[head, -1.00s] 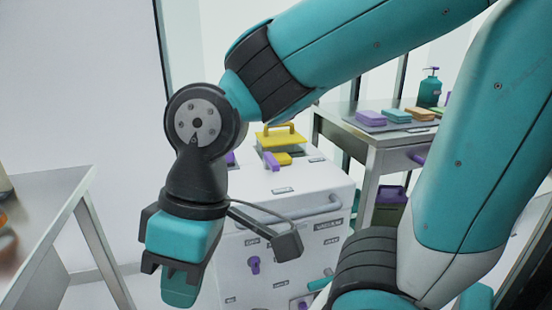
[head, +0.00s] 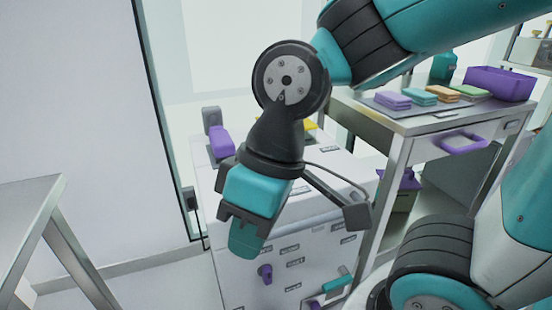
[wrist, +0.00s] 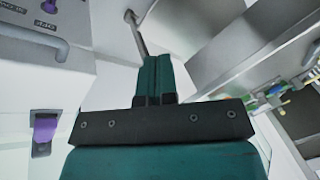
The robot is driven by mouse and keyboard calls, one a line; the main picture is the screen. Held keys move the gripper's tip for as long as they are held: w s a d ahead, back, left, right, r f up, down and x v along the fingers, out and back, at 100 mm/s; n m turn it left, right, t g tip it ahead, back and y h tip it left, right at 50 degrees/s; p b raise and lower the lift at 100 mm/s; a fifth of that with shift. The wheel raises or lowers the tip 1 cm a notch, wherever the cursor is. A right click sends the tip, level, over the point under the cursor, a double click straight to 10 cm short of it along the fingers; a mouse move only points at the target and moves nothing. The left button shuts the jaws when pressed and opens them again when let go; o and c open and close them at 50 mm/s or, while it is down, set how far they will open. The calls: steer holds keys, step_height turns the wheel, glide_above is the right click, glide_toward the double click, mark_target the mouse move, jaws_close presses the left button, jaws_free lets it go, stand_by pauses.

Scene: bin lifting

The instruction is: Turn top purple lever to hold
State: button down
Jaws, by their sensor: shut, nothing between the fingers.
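The white cabinet (head: 340,215) has a purple lever (head: 265,274) on its front, hanging down below small labels too small to read. Another purple part (head: 312,304) shows lower, at the bottom edge of the picture. A larger purple handle (head: 221,143) on a grey mount stands at the cabinet top. My gripper (head: 243,245) is shut and empty, pointing down, above and left of the front lever in the head view and apart from it. In the wrist view my shut fingers (wrist: 161,77) touch nothing.
A metal side table (head: 410,118) at right carries sponges, a bottle and a purple bin (head: 499,82). A teal handle (head: 337,283) juts from the cabinet's lower front. Another table (head: 38,200) stands at left. Open floor lies between it and the cabinet.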

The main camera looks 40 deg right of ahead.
steer(key=w+d+f+m+t+h+p, duration=0.1)
steer(key=w+d+m+h, duration=0.4)
steer(key=w, duration=0.8)
steer(key=w+d+f+m+t+h+p, duration=0.1)
steer(key=w+d+f+m+h+p, duration=0.2)
steer(key=w+d+m+h, duration=0.3)
steer(key=w+d, duration=0.3)
steer(key=w, duration=0.4)
steer(key=shift+d+f+m+t, duration=0.15)
steer(key=shift+d+m+t, duration=0.15)
steer(key=shift+d+t, duration=0.1)
steer(key=shift+w, duration=0.1)
steer(key=b+x, duration=0.1)
steer(key=x, duration=0.9)
steer(key=shift+f, duration=0.1)
steer(key=d, duration=0.1)
steer(key=s+d, duration=0.1)
steer(key=d, duration=0.1)
steer(key=shift+d, duration=0.4)
steer(key=shift+s, duration=0.1)
